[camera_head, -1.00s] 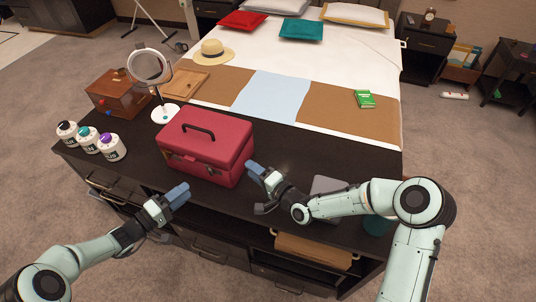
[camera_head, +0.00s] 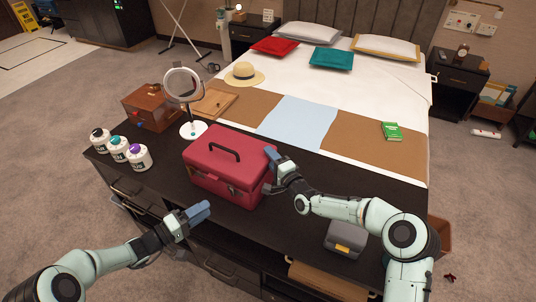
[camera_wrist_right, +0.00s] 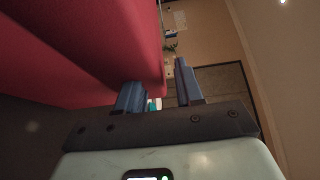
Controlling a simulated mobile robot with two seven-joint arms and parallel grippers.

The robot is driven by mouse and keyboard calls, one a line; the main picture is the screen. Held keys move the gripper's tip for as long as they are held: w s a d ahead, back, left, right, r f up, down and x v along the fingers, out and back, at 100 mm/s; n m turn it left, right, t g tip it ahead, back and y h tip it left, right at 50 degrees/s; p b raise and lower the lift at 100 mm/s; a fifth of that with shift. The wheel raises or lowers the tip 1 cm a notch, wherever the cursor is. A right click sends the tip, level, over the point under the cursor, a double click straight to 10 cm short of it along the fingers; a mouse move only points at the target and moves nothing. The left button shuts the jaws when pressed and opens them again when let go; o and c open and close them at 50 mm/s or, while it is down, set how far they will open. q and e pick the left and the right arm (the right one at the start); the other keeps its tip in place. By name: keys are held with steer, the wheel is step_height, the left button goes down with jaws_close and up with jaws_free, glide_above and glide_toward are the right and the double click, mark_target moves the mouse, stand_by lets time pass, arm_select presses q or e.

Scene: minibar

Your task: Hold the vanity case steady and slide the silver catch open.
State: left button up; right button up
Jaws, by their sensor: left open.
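The red vanity case (camera_head: 222,177) stands closed and upright near the front of the dark bench, its black handle (camera_head: 224,147) on the lid. I cannot make out the silver catch. My right gripper (camera_head: 272,158) is at the case's right side, near its upper edge. In the right wrist view its two fingers (camera_wrist_right: 160,92) are apart with nothing between them, and the red case (camera_wrist_right: 95,50) is close beside the left finger. Whether they touch I cannot tell. My left gripper (camera_head: 201,211) is open and empty, in front of and below the case's front face.
A round mirror (camera_head: 183,86), a brown wooden box (camera_head: 151,107) and several white bottles (camera_head: 120,150) stand left of the case. A small grey box with a yellow patch (camera_head: 345,239) is on the bench (camera_head: 300,210) under my right forearm. A bed (camera_head: 402,85) lies behind.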

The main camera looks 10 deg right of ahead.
steer(key=shift+x, duration=0.95)
jaws_close()
stand_by(0.8)
